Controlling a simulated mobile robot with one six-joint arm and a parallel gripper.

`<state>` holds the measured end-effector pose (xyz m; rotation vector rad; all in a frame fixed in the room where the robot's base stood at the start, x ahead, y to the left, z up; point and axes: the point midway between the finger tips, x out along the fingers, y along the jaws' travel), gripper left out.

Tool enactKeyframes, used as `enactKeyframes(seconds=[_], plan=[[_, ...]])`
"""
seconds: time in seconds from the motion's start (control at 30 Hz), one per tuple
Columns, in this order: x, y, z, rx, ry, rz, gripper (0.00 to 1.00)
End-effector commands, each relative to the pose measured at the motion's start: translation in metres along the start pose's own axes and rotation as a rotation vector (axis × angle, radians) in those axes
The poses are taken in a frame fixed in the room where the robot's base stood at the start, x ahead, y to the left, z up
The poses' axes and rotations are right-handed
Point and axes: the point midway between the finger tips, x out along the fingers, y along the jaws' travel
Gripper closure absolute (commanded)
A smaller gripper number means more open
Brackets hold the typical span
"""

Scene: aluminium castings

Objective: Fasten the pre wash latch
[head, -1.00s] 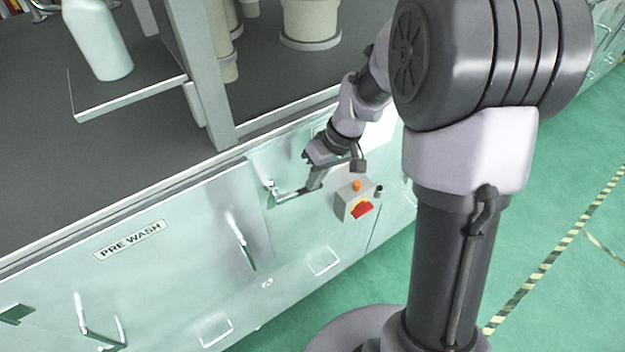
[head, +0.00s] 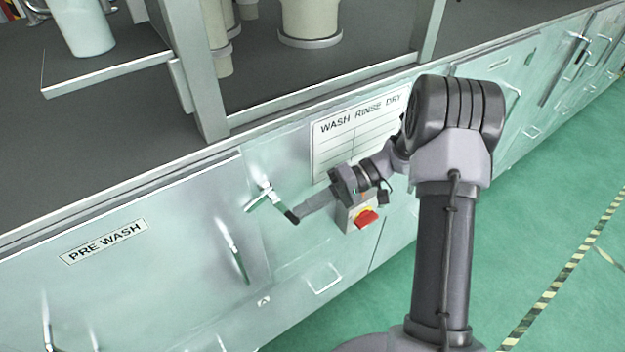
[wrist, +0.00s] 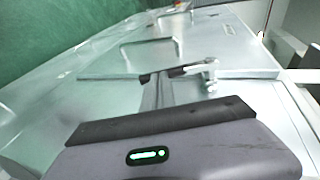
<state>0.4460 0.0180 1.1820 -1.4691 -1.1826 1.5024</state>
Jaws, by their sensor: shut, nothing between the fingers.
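The pre wash door (head: 150,280) is at the left in the head view, closed as far as I can see, with its PRE WASH label (head: 104,241). The latch (head: 264,192) is on the panel just right of the door's edge. Its dark-tipped handle slants down to the right; a short pale arm points down-left to the door edge. In the wrist view the latch (wrist: 208,72) is just beyond my fingers. My gripper (head: 301,215) is shut and empty, its tips right at the handle's dark end; I cannot tell whether they touch. The fingers show in the wrist view (wrist: 153,88).
A grey control box with a red and yellow switch (head: 365,218) is just below my wrist. A WASH RINSE DRY board (head: 345,140) hangs behind my arm. A door handle (head: 232,250) stands out left of the latch. The green floor at right is clear.

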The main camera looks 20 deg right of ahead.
Motion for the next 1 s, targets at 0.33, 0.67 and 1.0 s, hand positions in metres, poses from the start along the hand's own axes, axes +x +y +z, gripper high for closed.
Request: enactKeyframes(seconds=[0.33, 0.67, 1.0], plan=[[0.023, 0.010, 0.005, 0.052, -0.002, -0.249, 1.00], [0.033, 0.009, 0.007, 0.052, -0.002, -0.262, 1.00], [0.035, 0.009, 0.008, 0.052, -0.004, -0.260, 1.00]])
